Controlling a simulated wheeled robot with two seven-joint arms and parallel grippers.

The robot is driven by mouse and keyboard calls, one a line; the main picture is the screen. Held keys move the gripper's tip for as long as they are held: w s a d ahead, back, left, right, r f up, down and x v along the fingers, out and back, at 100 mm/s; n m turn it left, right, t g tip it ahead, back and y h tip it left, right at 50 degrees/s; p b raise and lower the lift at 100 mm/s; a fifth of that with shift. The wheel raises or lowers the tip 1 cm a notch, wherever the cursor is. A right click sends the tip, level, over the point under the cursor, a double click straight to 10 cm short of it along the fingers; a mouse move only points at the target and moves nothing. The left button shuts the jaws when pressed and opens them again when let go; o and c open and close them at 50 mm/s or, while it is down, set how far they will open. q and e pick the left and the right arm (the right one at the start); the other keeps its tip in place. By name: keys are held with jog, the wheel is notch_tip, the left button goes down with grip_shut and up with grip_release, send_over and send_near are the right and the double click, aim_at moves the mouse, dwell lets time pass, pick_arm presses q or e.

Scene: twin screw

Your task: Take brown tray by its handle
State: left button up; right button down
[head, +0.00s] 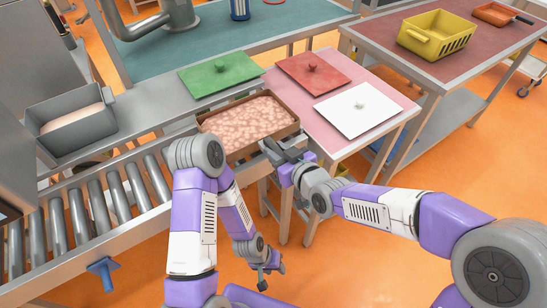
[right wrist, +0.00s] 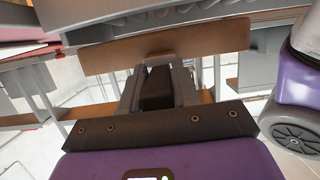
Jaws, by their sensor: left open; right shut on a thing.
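The brown tray (head: 287,107) is filled with pinkish, lumpy contents and sits at the end of the roller conveyor, beside the pink-topped table. My right gripper (head: 272,148) is at the tray's near right side, shut on its handle. In the right wrist view the two fingers (right wrist: 158,88) close around a dark piece in front of the tray's brown wall (right wrist: 205,40). The handle itself is mostly hidden by the fingers. My left gripper (head: 268,279) hangs low in front of the conveyor, pointing down, open and empty, well away from the tray.
A green lid (head: 205,76), a red lid (head: 295,72) and a white lid (head: 345,112) lie around the tray. A grey bin (head: 75,137) stands left by the conveyor rollers (head: 95,205). A yellow crate (head: 425,47) is on the far right table. Orange floor is free at lower right.

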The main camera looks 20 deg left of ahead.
jog(key=shift+f+b+v, duration=0.2)
jog(key=shift+v, duration=0.6)
jog(key=shift+f+b+v, duration=0.15)
jog(key=shift+v, duration=0.65)
pick_arm(q)
jog(key=shift+f, duration=0.35)
pick_arm(e)
jog(key=shift+s, duration=0.1)
jog(key=shift+d, duration=0.1)
